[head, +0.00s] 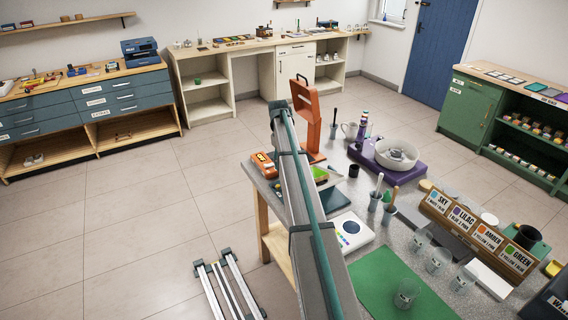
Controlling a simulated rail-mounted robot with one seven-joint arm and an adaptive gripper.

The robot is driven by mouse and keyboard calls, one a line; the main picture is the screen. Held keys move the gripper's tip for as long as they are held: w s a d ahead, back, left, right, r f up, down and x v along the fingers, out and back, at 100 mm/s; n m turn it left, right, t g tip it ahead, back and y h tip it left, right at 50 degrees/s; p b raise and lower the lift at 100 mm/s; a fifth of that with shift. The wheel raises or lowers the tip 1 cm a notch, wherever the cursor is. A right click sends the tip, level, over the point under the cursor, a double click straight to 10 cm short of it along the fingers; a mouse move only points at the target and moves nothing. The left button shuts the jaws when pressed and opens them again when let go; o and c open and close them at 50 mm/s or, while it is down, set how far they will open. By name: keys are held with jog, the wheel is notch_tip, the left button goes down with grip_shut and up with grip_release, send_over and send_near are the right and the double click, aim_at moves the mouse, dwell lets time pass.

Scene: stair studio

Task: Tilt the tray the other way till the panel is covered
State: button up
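I cannot make out a tilting tray or a panel being covered in the head view. My gripper is not in view. A long grey beam with a green strip, probably part of my own body, crosses the middle of the view and hides part of the worktable (406,215). A flat dark teal square (333,200) lies on the table just right of the beam. I cannot tell whether it is the panel. A white device with a round dark-and-white face (350,231) lies in front of it. A green mat (384,272) lies nearer, with a clear beaker (407,293) on it.
An orange upright stand (311,118) and a purple-based machine with a white bowl (396,153) stand at the table's back. A rack of cards labelled SKY, LILAC, AMBER and GREEN (478,238) stands right, near clear beakers (438,260). The tiled floor (150,210) at left is mostly clear.

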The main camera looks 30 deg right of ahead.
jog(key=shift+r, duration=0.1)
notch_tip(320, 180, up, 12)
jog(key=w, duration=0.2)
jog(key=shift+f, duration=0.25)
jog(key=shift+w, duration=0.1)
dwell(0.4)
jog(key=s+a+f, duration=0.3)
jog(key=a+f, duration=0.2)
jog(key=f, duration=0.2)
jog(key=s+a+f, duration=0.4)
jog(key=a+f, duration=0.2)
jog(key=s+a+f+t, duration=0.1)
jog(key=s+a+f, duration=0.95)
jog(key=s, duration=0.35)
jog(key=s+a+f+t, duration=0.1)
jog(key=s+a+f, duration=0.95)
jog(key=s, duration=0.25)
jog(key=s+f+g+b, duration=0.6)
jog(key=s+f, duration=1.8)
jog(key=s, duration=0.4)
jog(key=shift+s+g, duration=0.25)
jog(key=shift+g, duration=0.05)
